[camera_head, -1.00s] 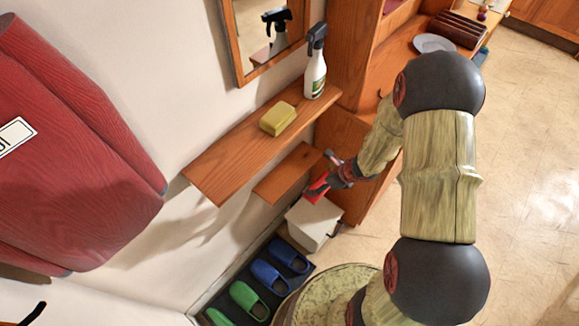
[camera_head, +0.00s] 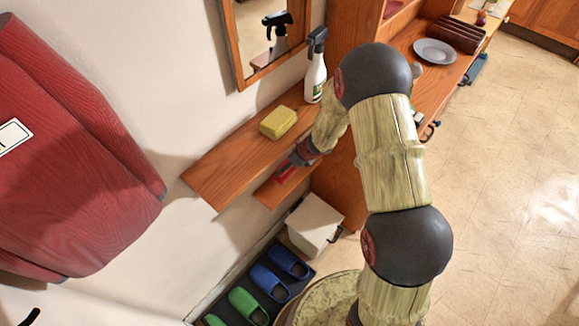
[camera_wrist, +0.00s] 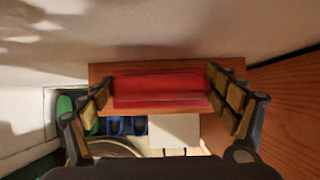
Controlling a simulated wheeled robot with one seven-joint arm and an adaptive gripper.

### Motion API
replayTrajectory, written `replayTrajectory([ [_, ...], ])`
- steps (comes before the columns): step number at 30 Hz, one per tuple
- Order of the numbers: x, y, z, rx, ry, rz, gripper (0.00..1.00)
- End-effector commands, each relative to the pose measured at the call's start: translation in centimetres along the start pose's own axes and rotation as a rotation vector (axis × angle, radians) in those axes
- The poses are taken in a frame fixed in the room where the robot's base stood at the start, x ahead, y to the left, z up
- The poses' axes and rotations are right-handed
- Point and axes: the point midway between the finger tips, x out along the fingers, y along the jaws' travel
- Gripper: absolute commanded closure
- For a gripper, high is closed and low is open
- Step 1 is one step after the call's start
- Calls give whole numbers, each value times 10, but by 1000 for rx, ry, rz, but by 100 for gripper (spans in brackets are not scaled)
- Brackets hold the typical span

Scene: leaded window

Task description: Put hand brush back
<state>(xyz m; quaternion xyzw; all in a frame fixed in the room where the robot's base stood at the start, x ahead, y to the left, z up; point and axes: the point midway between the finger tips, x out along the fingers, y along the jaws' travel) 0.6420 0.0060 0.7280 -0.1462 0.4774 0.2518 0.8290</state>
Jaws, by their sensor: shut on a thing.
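The red hand brush (camera_head: 285,174) is at the small lower wooden shelf (camera_head: 268,197) in the head view, partly hidden by my gripper (camera_head: 293,166). In the wrist view the brush (camera_wrist: 160,90) lies crosswise between the two fingers of my gripper (camera_wrist: 162,92), which is shut on it. The lower shelf (camera_wrist: 160,68) shows behind the brush there, on both its far and near sides. I cannot tell whether the brush touches the shelf or is just above it.
The longer upper shelf (camera_head: 215,172) holds a yellow sponge (camera_head: 278,122) and a spray bottle (camera_head: 316,72). A white box (camera_head: 314,222) and blue and green slippers (camera_head: 270,278) are below. A wooden cabinet side (camera_wrist: 275,95) stands close on the right.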

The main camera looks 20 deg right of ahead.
Motion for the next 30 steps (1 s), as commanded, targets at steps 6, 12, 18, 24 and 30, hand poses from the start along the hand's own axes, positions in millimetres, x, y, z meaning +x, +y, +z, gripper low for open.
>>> replayTrajectory([
  [6, 22, 1, -17, 4, 4, 2, 45],
  [12, 19, 1, -17, 3, 3, 2, 45],
  [18, 26, 1, -20, 3, 5, 3, 45],
  [24, 26, 2, -20, 3, 5, 3, 5],
  [30, 26, 2, -20, 4, 5, 3, 0],
])
